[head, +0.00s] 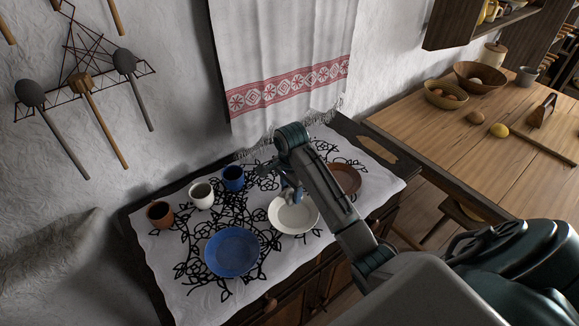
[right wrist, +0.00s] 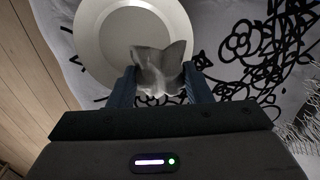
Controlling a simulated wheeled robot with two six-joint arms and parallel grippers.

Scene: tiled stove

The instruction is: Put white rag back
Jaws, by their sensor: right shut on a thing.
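The white rag (right wrist: 158,68) is a small crumpled greyish-white piece of cloth between the fingers of my right gripper (right wrist: 158,85) in the right wrist view. The plate also shows in the right wrist view (right wrist: 97,45), behind the rag. In the head view the rag is too small to make out clearly at the fingertips. I cannot tell whether it touches the plate. My left gripper is not in view.
A chest top with a patterned white cloth (head: 185,262) holds a blue plate (head: 232,252), a brown plate (head: 344,179), a brown mug (head: 160,214), a white mug (head: 202,195) and a blue mug (head: 233,178). An embroidered towel (head: 280,60) hangs behind. A wooden table (head: 450,120) stands right.

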